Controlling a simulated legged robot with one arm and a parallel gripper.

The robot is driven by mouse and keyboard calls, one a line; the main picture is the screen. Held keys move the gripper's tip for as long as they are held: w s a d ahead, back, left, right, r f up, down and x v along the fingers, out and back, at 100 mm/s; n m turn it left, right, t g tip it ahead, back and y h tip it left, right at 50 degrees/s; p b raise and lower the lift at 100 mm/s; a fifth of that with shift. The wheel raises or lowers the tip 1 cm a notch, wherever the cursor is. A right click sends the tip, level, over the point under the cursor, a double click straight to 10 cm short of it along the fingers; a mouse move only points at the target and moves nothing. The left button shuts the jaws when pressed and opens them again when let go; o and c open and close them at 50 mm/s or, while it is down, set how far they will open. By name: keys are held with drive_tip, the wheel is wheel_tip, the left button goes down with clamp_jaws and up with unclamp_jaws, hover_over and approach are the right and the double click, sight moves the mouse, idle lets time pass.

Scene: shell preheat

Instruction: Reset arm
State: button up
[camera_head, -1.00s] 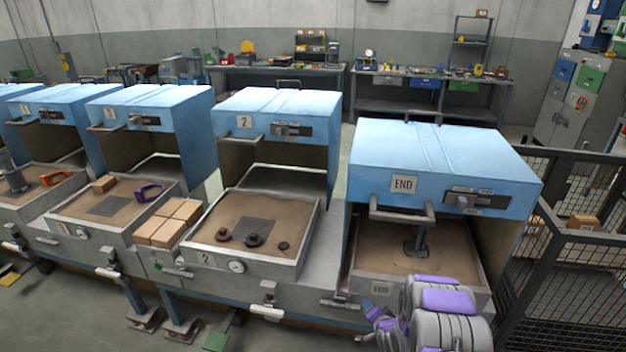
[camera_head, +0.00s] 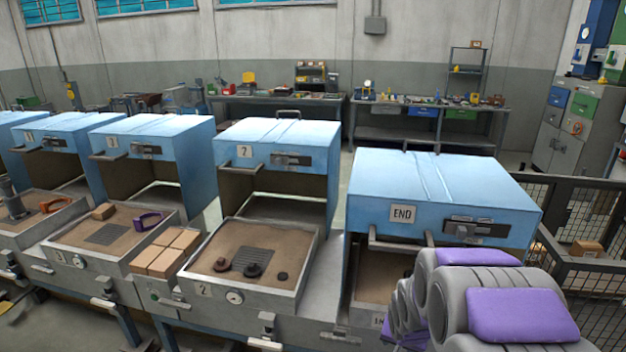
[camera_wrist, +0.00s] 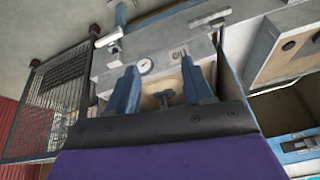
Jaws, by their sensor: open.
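My arm (camera_head: 480,290), grey with purple pads, is folded in the lower right of the head view and covers much of the END station's front. My gripper (camera_wrist: 160,78) shows in the wrist view as two blue fingers spread apart with nothing between them. Beyond the fingers, a dark fitting (camera_wrist: 164,97) stands in the END tray, apart from them. The blue END hood (camera_head: 440,190) is behind my arm in the head view. My gripper's fingers do not show there.
Station 2's tray (camera_head: 310,245) holds several dark round parts. Tan blocks (camera_head: 165,252) sit on the ledge to its left. Station 3 (camera_head: 70,238) is further left. A mesh fence (camera_head: 600,280) stands close on the right. Workbenches (camera_head: 430,108) line the back wall.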

drive_tip(key=s+a+r+n+g, duration=0.1)
drive_tip(key=s+r, duration=0.3)
drive_tip(key=s, duration=0.7)
drive_tip(key=s+a+r+n+g, duration=0.2)
drive_tip(key=s+a+r+g, duration=0.1)
drive_tip(key=s, duration=0.9)
drive_tip(key=s+a+r+n+g+y, duration=0.1)
drive_tip(key=s+a+r+g, duration=0.1)
drive_tip(key=s+r, duration=0.4)
drive_tip(key=s, duration=0.5)
drive_tip(key=shift+s+a+n, duration=0.4)
drive_tip(key=shift+c, duration=0.3)
